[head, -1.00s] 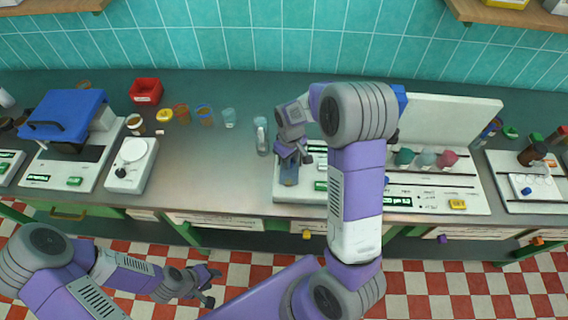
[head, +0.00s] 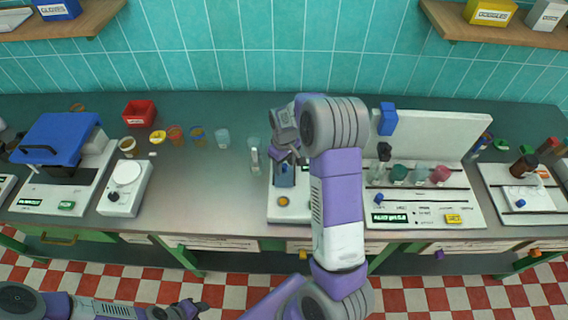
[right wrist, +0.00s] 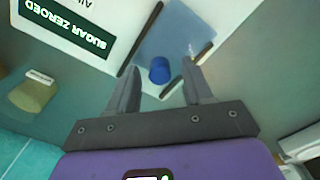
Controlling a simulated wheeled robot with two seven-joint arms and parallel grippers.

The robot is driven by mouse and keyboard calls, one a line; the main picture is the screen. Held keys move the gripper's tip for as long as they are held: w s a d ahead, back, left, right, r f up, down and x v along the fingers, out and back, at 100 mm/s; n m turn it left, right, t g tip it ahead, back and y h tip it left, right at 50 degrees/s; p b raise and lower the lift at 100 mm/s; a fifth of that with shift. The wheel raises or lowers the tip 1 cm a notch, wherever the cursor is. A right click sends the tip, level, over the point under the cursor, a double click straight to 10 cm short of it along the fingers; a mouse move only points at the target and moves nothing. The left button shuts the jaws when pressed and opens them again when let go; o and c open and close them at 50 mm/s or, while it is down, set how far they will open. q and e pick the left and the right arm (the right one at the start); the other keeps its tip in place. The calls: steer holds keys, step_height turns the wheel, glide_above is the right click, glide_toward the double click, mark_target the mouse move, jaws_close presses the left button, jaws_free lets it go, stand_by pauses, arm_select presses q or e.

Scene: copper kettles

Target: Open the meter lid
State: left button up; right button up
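The meter (head: 276,212) is a white device on the counter, partly hidden behind my right forearm. Its bluish lid (head: 285,177) appears raised at the back, with a round orange spot (head: 283,201) showing in front of it. In the right wrist view, the lid (right wrist: 172,38) is a translucent blue plate with a blue knob (right wrist: 159,70). My right gripper (head: 288,152) is above and behind the lid. In the wrist view its fingers (right wrist: 160,88) are apart, with the knob beyond and between the tips, not gripped. My left gripper (head: 193,308) is low at the bottom edge, partly cut off.
A glass (head: 254,157) stands close left of the meter. A large white instrument (head: 425,190) with flasks is on the right. A blue-lidded device (head: 60,140) and a white dial device (head: 125,190) stand on the left. The counter between them is mostly clear.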

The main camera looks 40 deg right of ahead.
mark_target(284, 165)
step_height(284, 165, up, 8)
steer(key=shift+f+p, duration=0.2)
steer(key=shift+p, duration=0.25)
stand_by(0.5)
